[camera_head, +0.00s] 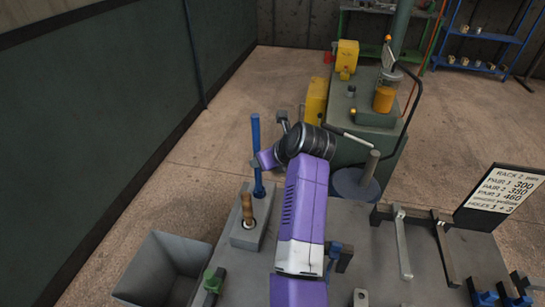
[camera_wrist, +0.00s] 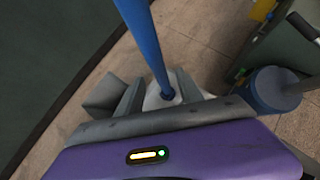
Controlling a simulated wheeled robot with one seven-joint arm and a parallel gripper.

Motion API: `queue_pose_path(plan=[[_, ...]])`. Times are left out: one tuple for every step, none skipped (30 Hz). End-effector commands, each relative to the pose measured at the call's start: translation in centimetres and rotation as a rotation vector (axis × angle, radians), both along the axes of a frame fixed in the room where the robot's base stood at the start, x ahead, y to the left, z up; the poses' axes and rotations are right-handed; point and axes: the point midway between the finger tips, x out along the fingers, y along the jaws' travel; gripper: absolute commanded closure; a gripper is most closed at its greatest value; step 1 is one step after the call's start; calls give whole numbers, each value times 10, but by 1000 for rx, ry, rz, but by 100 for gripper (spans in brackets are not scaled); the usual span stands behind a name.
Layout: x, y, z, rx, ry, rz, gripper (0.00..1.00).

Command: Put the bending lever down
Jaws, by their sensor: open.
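The bending lever, a long blue rod (camera_head: 256,135), stands upright with its lower end at a grey holder block (camera_head: 244,240) at the bench's left side. In the wrist view the blue rod (camera_wrist: 145,38) runs down between the two grey fingers of my gripper (camera_wrist: 160,80). The fingers are apart, one on each side of the rod, with gaps showing. In the head view my gripper (camera_head: 264,161) is at the rod's middle height, and my wrist partly hides that area. The rod's foot meets a pale surface in the wrist view; how deep it sits cannot be told.
A wooden handle (camera_head: 247,205) stands in the same block, close to the rod. A grey open bin (camera_head: 165,262) is at the bench's left. A green machine (camera_head: 372,145) with a round blue-grey part (camera_head: 352,187) stands behind. Metal bars and a sign (camera_head: 500,195) are at right.

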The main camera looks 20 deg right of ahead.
Motion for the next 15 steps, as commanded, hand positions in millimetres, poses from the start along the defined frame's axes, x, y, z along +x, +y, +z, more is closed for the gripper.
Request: queue_pose_path(plan=[[-7,-1,6,-2,-3,-1,57],[-11,-2,11,-1,-3,0,57],[-17,-3,17,-1,-4,-1,57],[-20,-4,21,-1,-4,-1,57],[-24,-4,24,0,-3,-1,57],[-29,-5,29,-1,-3,-1,57],[-33,-6,32,0,-2,-1,57],[-35,-7,36,-1,-3,-1,57],[-39,-7,40,0,-2,-1,57],[-42,-8,42,-1,-2,-1,57],[-44,-8,44,-1,-1,-1,57],[-46,-9,46,-1,-1,0,57],[-48,-9,48,-1,-1,0,57],[-49,-9,49,-1,0,1,57],[-50,-9,50,-1,1,1,57]])
